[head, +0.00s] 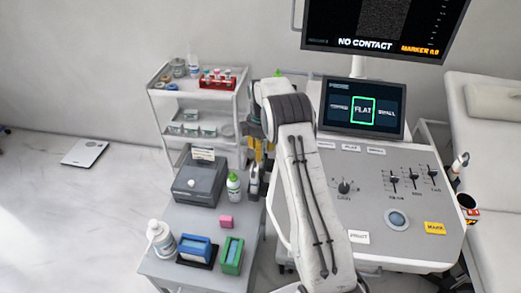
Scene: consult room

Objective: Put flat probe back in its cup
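The screen on the ultrasound cart (391,205) has the label FLAT (363,110) framed in green, and the monitor (385,25) reads NO CONTACT. My gripper (257,168) is mostly hidden behind my own arm, left of the cart. A small white and dark piece (254,183) shows just below it, beside the green-capped bottle; I cannot tell whether it is the flat probe or whether my gripper holds it. A dark cup (467,202) sits at the cart's right edge. A small white and dark probe-like item (460,162) stands above it.
A shelf trolley (160,115) stands behind. A couch (495,150) is at right. The left floor is mostly clear.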

